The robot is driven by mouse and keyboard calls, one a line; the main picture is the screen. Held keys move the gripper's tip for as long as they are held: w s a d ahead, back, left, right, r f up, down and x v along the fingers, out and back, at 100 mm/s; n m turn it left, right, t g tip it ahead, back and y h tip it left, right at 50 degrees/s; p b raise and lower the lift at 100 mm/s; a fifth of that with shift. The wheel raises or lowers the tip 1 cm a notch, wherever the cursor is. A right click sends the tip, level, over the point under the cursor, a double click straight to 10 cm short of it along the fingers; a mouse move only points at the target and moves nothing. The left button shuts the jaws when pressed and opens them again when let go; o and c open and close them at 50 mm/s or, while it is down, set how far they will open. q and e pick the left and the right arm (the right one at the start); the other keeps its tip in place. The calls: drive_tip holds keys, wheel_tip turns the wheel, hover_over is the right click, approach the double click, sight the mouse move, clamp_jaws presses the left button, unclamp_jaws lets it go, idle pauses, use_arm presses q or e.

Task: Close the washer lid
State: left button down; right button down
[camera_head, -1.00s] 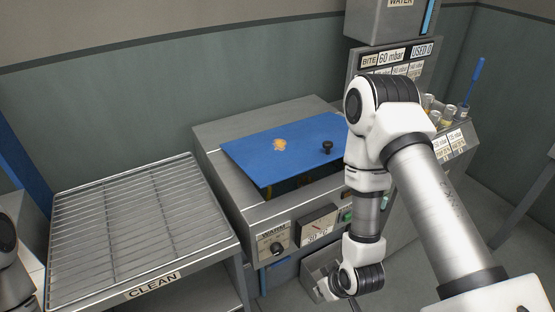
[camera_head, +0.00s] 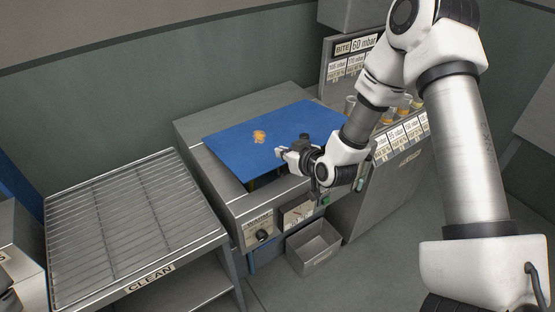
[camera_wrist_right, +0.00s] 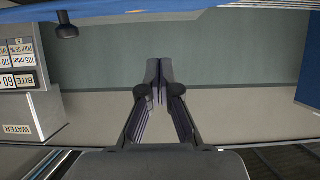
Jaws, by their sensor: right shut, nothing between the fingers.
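The washer lid (camera_head: 235,140) is a flat blue panel with an orange patch and a dark knob. Its front edge stands raised above the steel washer body (camera_head: 200,165), with a dark gap beneath. My right gripper (camera_head: 281,152) is over the front right part of the lid near the knob, fingers together and empty. Whether it touches the lid I cannot tell. The right wrist view is upside down: the closed fingertips (camera_wrist_right: 160,70) are in the middle, the blue lid (camera_wrist_right: 200,17) runs along the top edge and the knob (camera_wrist_right: 67,28) is at upper left. My left gripper is not seen.
A wire rack (camera_head: 130,225) marked CLEAN stands left of the washer. The front panel has a WARM knob (camera_head: 262,236) and a dial. A grey bin (camera_head: 314,247) is below at the front. A labelled cabinet (camera_head: 400,150) with cups is on the right.

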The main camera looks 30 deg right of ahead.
wheel_tip(320, 180, down, 6)
drive_tip(key=w+p, duration=0.2)
drive_tip(key=shift+w+r, duration=0.15)
drive_tip(key=shift+w, duration=0.15)
drive_tip(key=shift+a, duration=0.1)
drive_tip(key=f+b, duration=0.2)
drive_tip(key=s+f+b, duration=0.1)
drive_tip(key=f, duration=0.2)
drive_tip(key=shift+b, duration=0.4)
drive_tip(key=shift+r, duration=0.25)
